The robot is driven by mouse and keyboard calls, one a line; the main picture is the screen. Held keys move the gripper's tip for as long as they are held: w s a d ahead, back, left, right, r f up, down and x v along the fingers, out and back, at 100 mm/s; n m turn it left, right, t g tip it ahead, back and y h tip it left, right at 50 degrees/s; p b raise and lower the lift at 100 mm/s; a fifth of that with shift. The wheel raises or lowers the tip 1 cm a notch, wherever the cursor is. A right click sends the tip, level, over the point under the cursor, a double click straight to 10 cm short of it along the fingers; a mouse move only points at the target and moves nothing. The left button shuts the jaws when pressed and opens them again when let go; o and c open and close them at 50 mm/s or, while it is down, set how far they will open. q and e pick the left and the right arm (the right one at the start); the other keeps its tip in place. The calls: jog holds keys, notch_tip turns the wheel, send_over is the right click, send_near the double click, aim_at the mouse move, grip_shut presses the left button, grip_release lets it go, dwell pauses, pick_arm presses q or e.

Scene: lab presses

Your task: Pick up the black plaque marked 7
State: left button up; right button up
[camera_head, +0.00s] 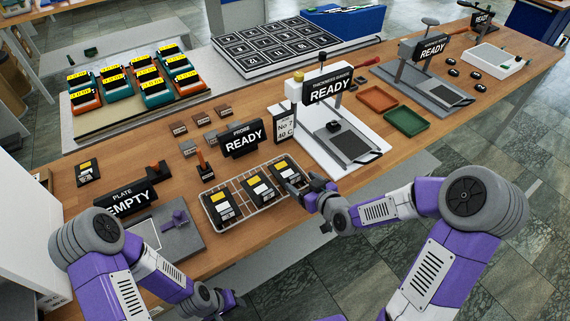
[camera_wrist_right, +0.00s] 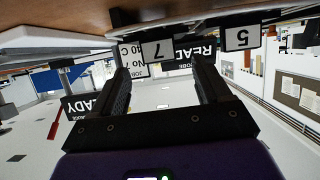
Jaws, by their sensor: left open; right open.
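The black plaque marked 7 (camera_wrist_right: 158,49) shows upside down in the right wrist view, framed between the open fingertips of my right gripper (camera_wrist_right: 161,66), apparently just past them. In the head view it seems to be the rightmost black plaque (camera_head: 284,168) in the wire rack (camera_head: 240,222); its number cannot be read there. My right gripper (camera_head: 302,189) is open at that end of the rack. A plaque marked 5 (camera_wrist_right: 241,37) is beside the 7. My left gripper (camera_head: 218,299) is low at the front, away from the rack; its fingers are hard to make out.
Behind the rack stand a probe sign (camera_head: 242,138) and a small "No 7 40 C" card (camera_head: 285,124). A thickness gauge (camera_head: 350,150) is close on the right. The plate station (camera_head: 170,250) is on the left. Red (camera_head: 377,98) and green (camera_head: 406,122) trays lie further right.

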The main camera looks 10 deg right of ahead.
aim_at(295, 176)
jog(key=shift+w+a+f, duration=0.2)
jog(key=shift+w+a, duration=0.1)
jog(key=shift+w, duration=0.05)
jog(key=x, duration=0.4)
jog(key=shift+w+f+b, duration=0.1)
jog(key=shift+w+b, duration=0.2)
jog(key=shift+w, duration=0.15)
jog(key=c, duration=1.1)
